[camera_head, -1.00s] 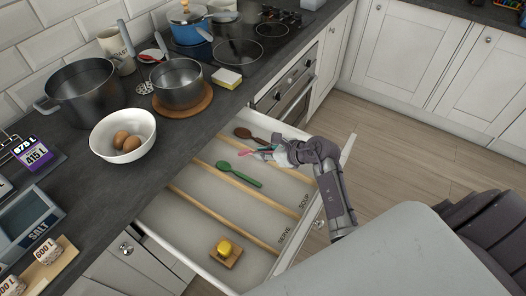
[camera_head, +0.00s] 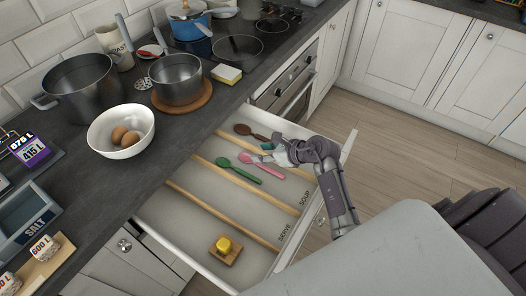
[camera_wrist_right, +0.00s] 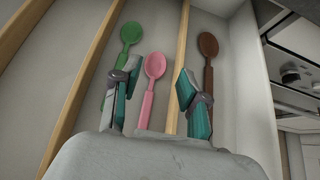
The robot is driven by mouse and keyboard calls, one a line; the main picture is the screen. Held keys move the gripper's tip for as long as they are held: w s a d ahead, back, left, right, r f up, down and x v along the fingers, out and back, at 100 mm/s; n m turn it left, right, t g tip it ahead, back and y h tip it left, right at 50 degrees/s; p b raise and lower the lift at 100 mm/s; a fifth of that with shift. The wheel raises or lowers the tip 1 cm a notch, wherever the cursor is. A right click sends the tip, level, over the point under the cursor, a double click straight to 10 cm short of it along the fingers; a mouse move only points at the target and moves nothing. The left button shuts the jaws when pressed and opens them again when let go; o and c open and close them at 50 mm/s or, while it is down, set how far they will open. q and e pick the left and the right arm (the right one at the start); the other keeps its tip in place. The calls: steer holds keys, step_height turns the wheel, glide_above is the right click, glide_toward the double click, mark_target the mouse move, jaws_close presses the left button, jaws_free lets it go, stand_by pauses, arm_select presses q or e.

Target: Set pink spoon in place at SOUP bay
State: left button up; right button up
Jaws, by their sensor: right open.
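The pink spoon (camera_head: 262,166) lies in the SOUP bay of the open drawer, beside the green spoon (camera_head: 236,170). In the right wrist view the pink spoon (camera_wrist_right: 154,72) is left of a wooden divider (camera_wrist_right: 181,60), in the same bay as the green spoon (camera_wrist_right: 129,38). My right gripper (camera_wrist_right: 155,98) is open, with its fingers apart on either side of the pink handle and the divider. The handle's near end is hidden by the gripper. My right gripper also shows in the head view (camera_head: 277,155). My left gripper is not in view.
A brown spoon (camera_head: 250,132) lies in the far bay, past the divider. A yellow object on a wooden block (camera_head: 225,250) is in the nearest bay. The SERVE bay (camera_head: 225,205) is empty. Pots and a bowl of eggs (camera_head: 122,130) stand on the worktop.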

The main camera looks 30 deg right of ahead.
steer(key=v, duration=1.2)
steer(key=shift+s+f, duration=0.1)
